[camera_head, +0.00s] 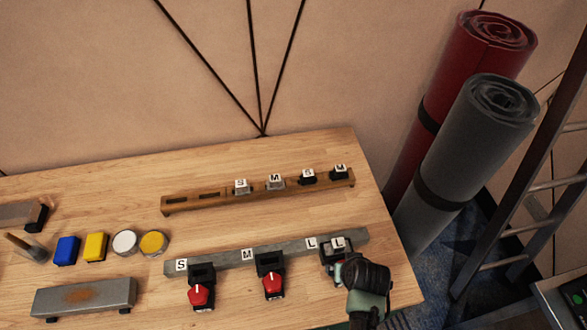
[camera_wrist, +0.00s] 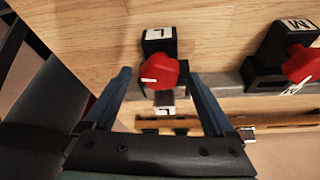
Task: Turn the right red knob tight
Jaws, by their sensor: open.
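The right red knob (camera_wrist: 160,71) sits on a black clamp (camera_wrist: 157,40) marked L. In the head view my arm's end hides this knob, and only part of its clamp (camera_head: 332,252) shows at the right of the grey bar (camera_head: 222,258). My gripper (camera_wrist: 159,76) is open, with one blue finger on either side of the knob in the wrist view. I cannot tell whether a finger touches it. The middle red knob (camera_head: 273,285) and the left red knob (camera_head: 200,296) sit on their own black clamps on the same bar.
A wooden rail (camera_head: 215,200) with several lettered blocks lies behind the grey bar. Blue (camera_head: 67,250) and yellow (camera_head: 96,247) blocks, round tins (camera_head: 125,243) and a rusty metal block (camera_head: 83,297) are at the left. Rolled mats (camera_head: 470,140) stand beyond the table's right edge.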

